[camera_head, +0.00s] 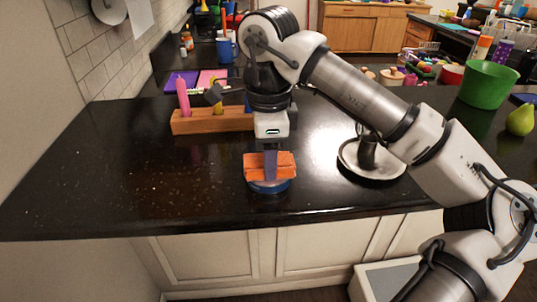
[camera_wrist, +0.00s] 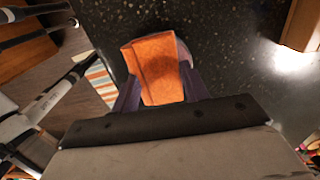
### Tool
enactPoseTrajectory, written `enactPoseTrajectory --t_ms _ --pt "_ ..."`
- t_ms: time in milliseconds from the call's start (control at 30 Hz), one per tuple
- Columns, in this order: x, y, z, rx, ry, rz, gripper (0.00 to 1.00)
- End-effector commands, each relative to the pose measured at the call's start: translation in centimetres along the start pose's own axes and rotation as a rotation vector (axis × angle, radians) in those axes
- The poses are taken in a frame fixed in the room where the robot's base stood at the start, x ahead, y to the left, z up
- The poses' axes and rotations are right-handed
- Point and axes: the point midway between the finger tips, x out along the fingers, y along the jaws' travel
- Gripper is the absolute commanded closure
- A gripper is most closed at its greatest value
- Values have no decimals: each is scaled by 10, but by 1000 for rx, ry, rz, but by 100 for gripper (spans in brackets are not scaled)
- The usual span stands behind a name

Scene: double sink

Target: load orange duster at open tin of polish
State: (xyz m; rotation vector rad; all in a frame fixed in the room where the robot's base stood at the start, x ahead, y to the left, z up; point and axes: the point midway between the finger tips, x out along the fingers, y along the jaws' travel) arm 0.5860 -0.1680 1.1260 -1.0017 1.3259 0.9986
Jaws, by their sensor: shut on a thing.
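My gripper (camera_wrist: 158,85) is shut on the orange duster (camera_wrist: 152,58), with one finger on each side of it in the wrist view. In the head view the orange duster (camera_head: 270,165) hangs below the gripper, right over a round blue tin (camera_head: 270,186). The duster hides most of the tin, so I cannot tell whether they touch. The inside of the tin is hidden too. In the wrist view a small pale rounded edge shows beside the duster's upper right side.
A wooden block (camera_head: 212,121) with a pink item (camera_head: 183,97) and a yellow item stands behind on the left. A round metal-rimmed base (camera_head: 372,163) stands to the right. A green bucket (camera_head: 488,83) and a pear (camera_head: 520,119) are far right. The dark counter's left part is clear.

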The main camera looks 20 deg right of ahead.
Motion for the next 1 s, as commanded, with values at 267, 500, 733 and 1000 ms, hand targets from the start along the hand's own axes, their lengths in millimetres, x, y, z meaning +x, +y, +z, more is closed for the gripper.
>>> enactPoseTrajectory --t_ms 267,500,733,1000 --pt "2 0 0 -1 1 4 74" --pt "2 0 0 -1 1 4 74" --pt "-10 0 0 -1 1 3 74" --pt "-32 0 0 -1 1 2 74"
